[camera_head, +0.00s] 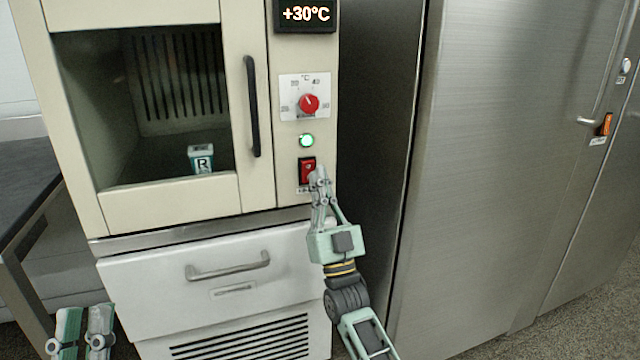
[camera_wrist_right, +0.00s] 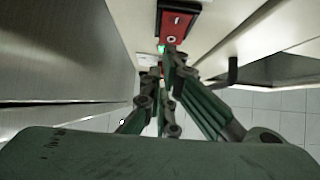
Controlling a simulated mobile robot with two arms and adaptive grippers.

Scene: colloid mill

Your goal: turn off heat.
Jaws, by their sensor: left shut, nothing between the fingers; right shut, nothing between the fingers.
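The heating cabinet (camera_head: 230,120) has a control strip on its right side. A red rocker switch (camera_head: 306,169) sits low on that strip, and in the right wrist view the switch (camera_wrist_right: 176,26) shows I and O marks. A green lamp (camera_head: 306,140) above it is lit. The display (camera_head: 305,14) reads +30°C. My right gripper (camera_head: 319,172) is shut and empty, with its fingertips at the lower edge of the switch; whether they touch it I cannot tell. My left gripper (camera_head: 84,318) is at the lower left, low in front of the cabinet, shut and empty.
A red dial (camera_head: 308,103) sits above the lamp. A black door handle (camera_head: 252,105) is left of the strip. A container marked R (camera_head: 201,159) stands inside behind the window. A drawer handle (camera_head: 228,266) juts out below. A steel cabinet (camera_head: 500,150) stands at right.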

